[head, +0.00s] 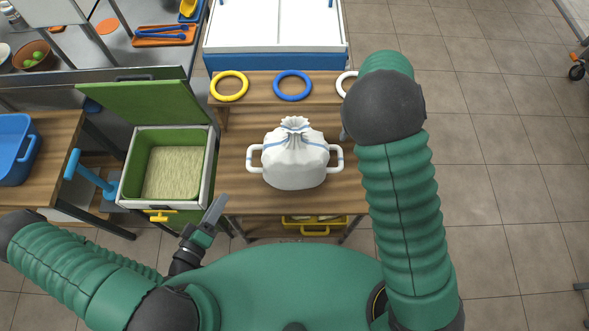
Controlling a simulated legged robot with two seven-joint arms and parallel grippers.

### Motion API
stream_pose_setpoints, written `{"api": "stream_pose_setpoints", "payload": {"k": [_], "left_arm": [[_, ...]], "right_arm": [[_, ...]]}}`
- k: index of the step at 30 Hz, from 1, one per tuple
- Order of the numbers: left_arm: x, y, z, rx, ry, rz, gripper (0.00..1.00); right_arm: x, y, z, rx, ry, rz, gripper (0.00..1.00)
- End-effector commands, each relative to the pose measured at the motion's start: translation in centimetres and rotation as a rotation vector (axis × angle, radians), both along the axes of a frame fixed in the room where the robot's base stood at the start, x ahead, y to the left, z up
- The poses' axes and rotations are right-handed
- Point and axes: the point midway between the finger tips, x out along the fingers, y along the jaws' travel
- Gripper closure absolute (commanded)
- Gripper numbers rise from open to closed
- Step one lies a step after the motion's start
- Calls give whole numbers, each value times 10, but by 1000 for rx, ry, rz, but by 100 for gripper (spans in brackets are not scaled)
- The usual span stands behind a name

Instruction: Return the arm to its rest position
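My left gripper (217,208) is low in the head view, between the green box and the wooden table. Its grey fingers overlap from this angle, so I cannot tell if it is open or shut; nothing shows in it. My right arm (396,200) stretches forward on the right side, over the table's right edge. Its dark joint is close to the white ring, and its gripper is hidden behind the arm.

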Motion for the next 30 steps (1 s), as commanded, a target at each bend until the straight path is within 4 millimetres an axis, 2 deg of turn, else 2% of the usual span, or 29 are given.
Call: {"api": "stream_pose_setpoints", "payload": {"k": [1,3,14,30], "left_arm": [[0,0,10,0,0,0,61],[0,0,14,0,0,0,61],[0,0,16,0,0,0,61],[0,0,62,0,0,0,61]], "right_arm": [[0,0,10,0,0,0,62],[0,0,14,0,0,0,62],[0,0,15,0,0,0,62],[0,-8,55,0,1,-1,62]]}}
